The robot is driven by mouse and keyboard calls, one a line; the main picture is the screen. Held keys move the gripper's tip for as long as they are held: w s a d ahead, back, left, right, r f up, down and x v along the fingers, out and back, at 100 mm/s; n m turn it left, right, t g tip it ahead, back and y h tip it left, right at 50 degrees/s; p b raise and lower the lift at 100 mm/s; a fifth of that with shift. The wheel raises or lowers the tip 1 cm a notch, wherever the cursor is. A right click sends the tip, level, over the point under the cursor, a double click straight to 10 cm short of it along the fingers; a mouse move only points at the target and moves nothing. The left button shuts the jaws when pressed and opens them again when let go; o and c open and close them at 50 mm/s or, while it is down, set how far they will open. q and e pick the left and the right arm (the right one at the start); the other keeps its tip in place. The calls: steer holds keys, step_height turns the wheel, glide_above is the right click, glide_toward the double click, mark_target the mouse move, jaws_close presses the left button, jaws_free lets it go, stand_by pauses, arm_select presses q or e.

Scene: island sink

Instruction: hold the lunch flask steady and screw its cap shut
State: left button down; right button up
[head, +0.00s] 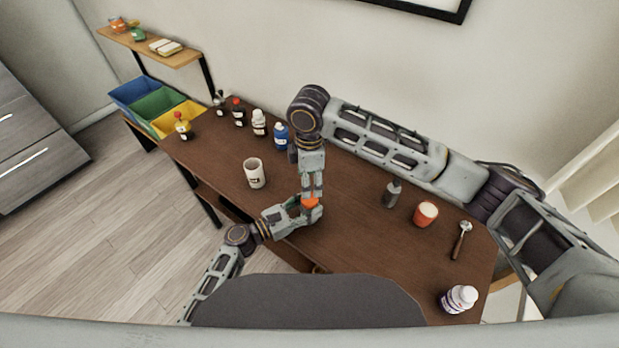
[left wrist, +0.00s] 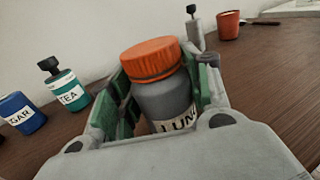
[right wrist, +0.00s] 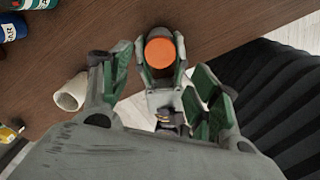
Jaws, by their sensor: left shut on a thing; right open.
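The lunch flask (left wrist: 168,102) is a grey jar with a white label reading "LUN". My left gripper (head: 306,210) is shut around its body, with green-padded fingers on both sides. The orange cap (left wrist: 152,60) sits on top of the flask, with a dark band under its rim. I cannot tell how tightly it is seated. The cap also shows from above in the right wrist view (right wrist: 160,52). My right gripper (right wrist: 160,88) is open and empty, pointing down above the cap. In the head view, its fingers (head: 313,190) partly hide the flask.
A white mug (head: 254,173) stands to the left. Several bottles, including a blue one (head: 281,136), line the back edge.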

steer(key=shift+f, duration=3.95)
steer(key=c, duration=0.9)
steer(key=o, duration=1)
steer(key=shift+r, duration=2.25)
steer(key=shift+r, duration=0.1)
steer(key=shift+c, duration=0.5)
steer(key=shift+r, duration=1.7)
